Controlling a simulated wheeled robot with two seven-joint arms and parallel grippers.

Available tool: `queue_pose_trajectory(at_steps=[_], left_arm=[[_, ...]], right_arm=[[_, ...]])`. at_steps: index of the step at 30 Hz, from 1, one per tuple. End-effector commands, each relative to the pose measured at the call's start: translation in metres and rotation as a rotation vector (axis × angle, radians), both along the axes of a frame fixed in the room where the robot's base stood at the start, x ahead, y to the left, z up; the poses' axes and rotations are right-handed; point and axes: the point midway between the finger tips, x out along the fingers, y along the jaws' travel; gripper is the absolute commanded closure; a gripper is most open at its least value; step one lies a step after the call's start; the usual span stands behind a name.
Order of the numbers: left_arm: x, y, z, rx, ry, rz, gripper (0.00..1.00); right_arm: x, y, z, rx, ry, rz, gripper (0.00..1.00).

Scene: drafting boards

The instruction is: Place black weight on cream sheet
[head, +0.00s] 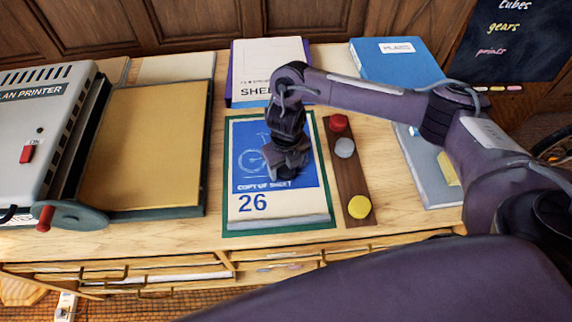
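My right gripper (287,165) points down over the sheet (287,204), which has a blue bicycle print, a cream lower margin and the number 26. The sheet lies on a green mat (228,228). The gripper's dark fingers cover part of the print, and I cannot tell whether they are open or shut. No black weight can be made out clearly; a dark shape at the fingertips could be finger or weight. My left gripper is out of view.
A brown wooden strip (352,184) right of the mat holds red (338,123), grey (344,147) and yellow (359,207) round pieces. A tan board (145,145) and a plan printer (40,120) stand left. A blue binder (398,62) lies back right.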

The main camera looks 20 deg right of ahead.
Motion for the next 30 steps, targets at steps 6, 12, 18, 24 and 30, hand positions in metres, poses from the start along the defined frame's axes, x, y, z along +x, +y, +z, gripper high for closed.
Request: queue_pose_trajectory(at_steps=[6, 12, 18, 24, 30], left_arm=[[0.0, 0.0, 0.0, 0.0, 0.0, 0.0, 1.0], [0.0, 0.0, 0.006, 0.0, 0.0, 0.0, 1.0], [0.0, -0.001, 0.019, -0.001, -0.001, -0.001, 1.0], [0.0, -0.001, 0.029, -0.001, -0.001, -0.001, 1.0], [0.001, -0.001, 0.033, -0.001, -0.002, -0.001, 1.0]], right_arm=[[0.0, 0.0, 0.0, 0.0, 0.0, 0.0, 0.32], [0.0, 0.0, 0.007, 0.0, -0.001, 0.0, 0.32], [0.002, 0.0, 0.044, -0.001, -0.008, 0.004, 0.32], [0.002, 0.0, 0.086, -0.002, -0.006, 0.003, 0.32], [0.001, 0.0, 0.113, -0.001, -0.004, 0.001, 0.32]])
